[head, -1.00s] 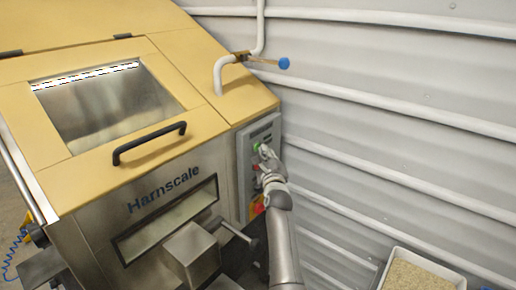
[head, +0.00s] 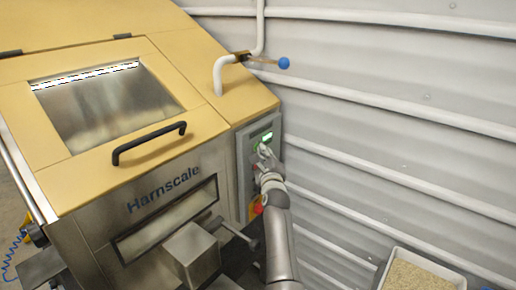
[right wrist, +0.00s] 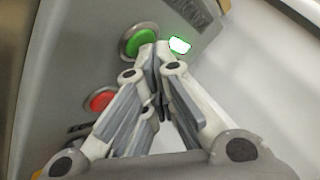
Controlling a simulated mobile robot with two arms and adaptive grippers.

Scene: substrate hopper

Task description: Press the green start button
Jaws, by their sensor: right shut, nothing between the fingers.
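The round green start button (right wrist: 140,40) sits in a metal ring on the grey control panel (head: 243,172) at the machine's right side. My right gripper (right wrist: 155,50) is shut and empty. Its fingertips are at the lower right edge of the button and overlap it in the right wrist view; I cannot tell whether they touch it. In the head view the right gripper (head: 263,150) is in front of the panel and hides the button. A small indicator (head: 267,136) above the fingertips glows white-green; it also shows beside the button in the right wrist view (right wrist: 180,45). My left gripper is not in view.
A red button (right wrist: 101,101) is below the green one. A red knob (head: 257,208) is lower on the panel. A blue-knobbed lever (head: 283,63) sticks out above. The ribbed wall (head: 400,140) is close on the right. A bin of grain (head: 390,264) stands at lower right.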

